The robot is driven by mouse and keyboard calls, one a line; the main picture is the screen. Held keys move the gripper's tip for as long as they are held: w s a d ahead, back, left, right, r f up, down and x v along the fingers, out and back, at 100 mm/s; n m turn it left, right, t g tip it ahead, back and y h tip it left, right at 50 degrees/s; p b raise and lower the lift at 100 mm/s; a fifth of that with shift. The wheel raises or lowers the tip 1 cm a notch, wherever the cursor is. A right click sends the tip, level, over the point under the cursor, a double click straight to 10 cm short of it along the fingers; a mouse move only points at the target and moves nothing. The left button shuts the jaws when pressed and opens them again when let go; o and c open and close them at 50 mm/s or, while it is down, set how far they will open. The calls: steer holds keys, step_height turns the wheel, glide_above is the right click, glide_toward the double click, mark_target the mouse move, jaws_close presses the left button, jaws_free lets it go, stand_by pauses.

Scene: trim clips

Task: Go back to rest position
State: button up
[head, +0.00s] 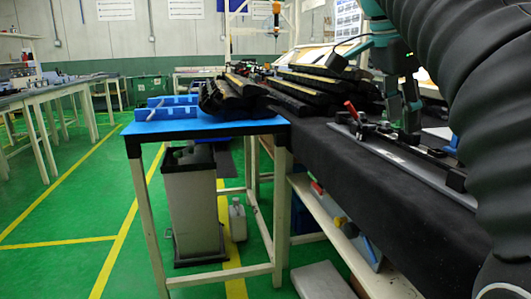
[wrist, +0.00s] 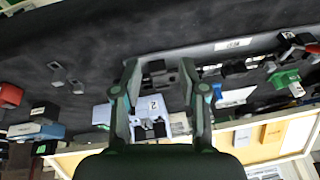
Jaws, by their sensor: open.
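My gripper (wrist: 160,95) is open in the wrist view, with its two fingers spread apart and nothing between the tips. It hangs over the dark-covered bench. Behind the fingers a pale block marked "2" (wrist: 152,106) shows, apart from them as far as I can tell. In the head view my arm comes in from the right, and my gripper (head: 409,132) is above the grey rail fixture (head: 405,160), partly hidden by my sleeved arm. The fixture's red-handled clamp (head: 350,107) stands to its left.
The black-covered bench (head: 345,160) runs along the right. Dark trim parts (head: 310,85) are stacked at its far end, beside a blue tabletop (head: 190,128). A grey bin (head: 192,205) stands below. In the wrist view, small metal clips (wrist: 66,78) lie loose. The green floor at left is open.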

steer(key=s+a+f+n+t+y, duration=0.1)
steer(key=s+f+n, duration=0.3)
steer(key=f, duration=0.7)
steer(key=s+a+f+n+t+y, duration=0.1)
steer(key=s+a+f+n, duration=0.2)
steer(key=f, duration=0.8)
steer(key=s+a+f+n+t+y, duration=0.1)
steer(key=s+a+f+n, duration=0.1)
steer(key=s+f+n, duration=0.4)
step_height(320, 180, down, 6)
steer(key=n, duration=0.3)
steer(key=shift+s+n+t+y, duration=0.25)
steer(key=shift+n+t+y, duration=0.05)
steer(key=shift+n+t, duration=0.1)
